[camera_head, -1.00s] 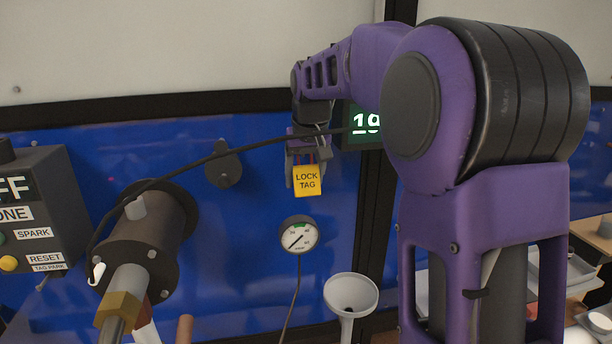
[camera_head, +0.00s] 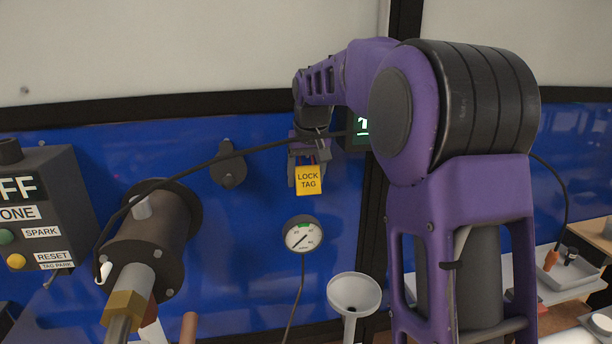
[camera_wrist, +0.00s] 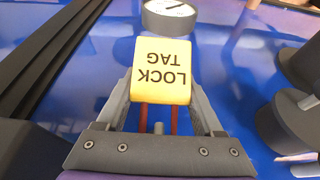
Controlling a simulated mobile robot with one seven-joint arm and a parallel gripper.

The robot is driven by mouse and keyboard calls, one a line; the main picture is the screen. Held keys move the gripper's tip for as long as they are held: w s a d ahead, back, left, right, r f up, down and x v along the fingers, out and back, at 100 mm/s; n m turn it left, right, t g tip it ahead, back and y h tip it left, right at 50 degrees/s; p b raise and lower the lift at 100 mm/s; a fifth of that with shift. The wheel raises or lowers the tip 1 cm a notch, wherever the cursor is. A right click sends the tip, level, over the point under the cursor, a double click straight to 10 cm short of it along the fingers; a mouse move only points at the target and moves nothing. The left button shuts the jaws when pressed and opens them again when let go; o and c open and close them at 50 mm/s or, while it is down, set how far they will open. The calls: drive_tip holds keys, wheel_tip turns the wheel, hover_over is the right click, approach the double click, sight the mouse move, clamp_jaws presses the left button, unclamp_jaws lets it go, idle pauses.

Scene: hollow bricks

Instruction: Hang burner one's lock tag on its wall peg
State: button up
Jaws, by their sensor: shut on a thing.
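The yellow lock tag (camera_head: 308,181) hangs upright below my gripper (camera_head: 308,160) in front of the blue wall panel. My gripper is shut on the tag. In the wrist view the tag (camera_wrist: 161,72) sits between the fingers of my gripper (camera_wrist: 160,100), its lettering upside down, with two red bars running back from it. A small grey piece (camera_head: 49,279) shows under the "TAG PARK" label at the far left; I cannot tell for sure whether it is the wall peg. The tag is well to the right of it.
The dark control box (camera_head: 40,205) is at the left. A burner tube (camera_head: 150,240) with a brass nut juts out beside it. A black cable crosses in front of the panel. A dark knob (camera_head: 229,165), a gauge (camera_head: 303,234) and a white funnel (camera_head: 354,292) are near the tag.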

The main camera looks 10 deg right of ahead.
idle(0.3)
drive_tip(key=o, duration=1.4)
